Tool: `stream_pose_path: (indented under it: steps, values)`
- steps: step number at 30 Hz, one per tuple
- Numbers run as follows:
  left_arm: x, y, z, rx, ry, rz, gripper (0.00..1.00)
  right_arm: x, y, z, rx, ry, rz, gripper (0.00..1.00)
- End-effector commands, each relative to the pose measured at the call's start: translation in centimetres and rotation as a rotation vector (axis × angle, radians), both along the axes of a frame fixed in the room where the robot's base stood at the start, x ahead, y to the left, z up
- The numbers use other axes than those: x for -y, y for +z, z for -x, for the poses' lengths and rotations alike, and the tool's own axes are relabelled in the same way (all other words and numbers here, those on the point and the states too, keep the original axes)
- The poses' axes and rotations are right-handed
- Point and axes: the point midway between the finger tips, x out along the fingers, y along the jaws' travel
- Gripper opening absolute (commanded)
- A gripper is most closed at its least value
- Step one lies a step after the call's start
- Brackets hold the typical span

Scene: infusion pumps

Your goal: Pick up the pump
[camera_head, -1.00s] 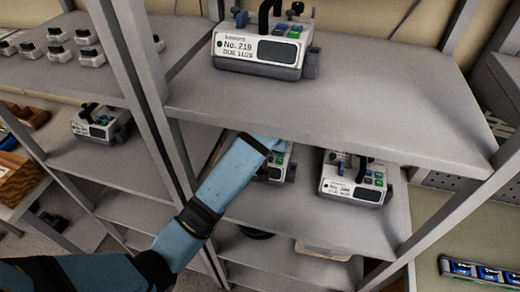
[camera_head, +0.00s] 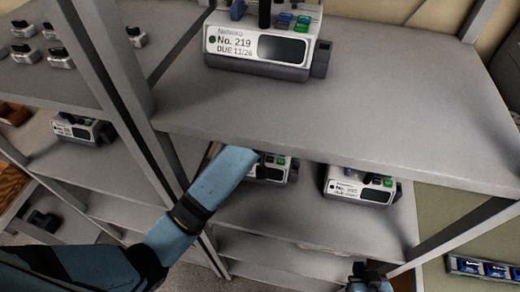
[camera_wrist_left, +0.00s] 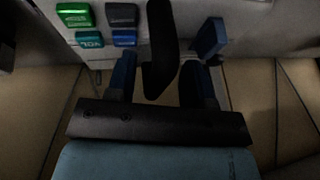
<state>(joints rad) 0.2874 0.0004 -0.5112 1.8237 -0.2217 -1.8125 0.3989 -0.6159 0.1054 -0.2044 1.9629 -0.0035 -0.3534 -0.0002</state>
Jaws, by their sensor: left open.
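A white and grey pump (camera_head: 272,172) stands on the middle shelf, partly hidden by my left forearm and the upper shelf. My left arm reaches in under that shelf, and its gripper is hidden in the head view. In the left wrist view my left gripper (camera_wrist_left: 160,72) is open. Its two fingers lie on either side of a black upright handle (camera_wrist_left: 160,42), with green and grey buttons (camera_wrist_left: 95,25) beside it. Contact cannot be made out. My right gripper (camera_head: 370,278) shows small at the bottom edge, away from the pumps; its jaws are unclear.
Pump No. 219 (camera_head: 240,48) stands on the upper shelf (camera_head: 350,120). Another pump (camera_head: 358,186) is right of my left arm, and one more (camera_head: 80,130) is in the left bay. Shelf posts (camera_head: 125,95) and the upper shelf's front edge border the reach.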

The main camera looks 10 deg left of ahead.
Motion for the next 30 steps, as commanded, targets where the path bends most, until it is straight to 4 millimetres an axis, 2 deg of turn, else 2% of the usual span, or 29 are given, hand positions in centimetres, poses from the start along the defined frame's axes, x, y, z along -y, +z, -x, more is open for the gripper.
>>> stream_pose_path:
  steps: [4, 10, 11, 30]
  values:
    - [0.01, 0.01, -0.01, 0.0, 0.0, 0.0, 0.48, 0.08, -0.13, 0.22, -0.004, -0.001, 0.001, 0.0]
    - [0.01, 0.02, -0.01, 0.0, 0.0, 0.001, 0.02, 0.31, -0.42, 0.59, -0.012, -0.002, 0.005, 0.0]
    - [0.01, 0.01, -0.01, 0.0, 0.0, 0.0, 0.0, 0.33, -0.44, 0.62, -0.013, -0.002, 0.006, 0.0]
    - [-0.04, -0.1, 0.0, -0.002, 0.001, -0.001, 0.0, 0.2, -0.23, 0.27, -0.005, 0.0, 0.004, 0.0]
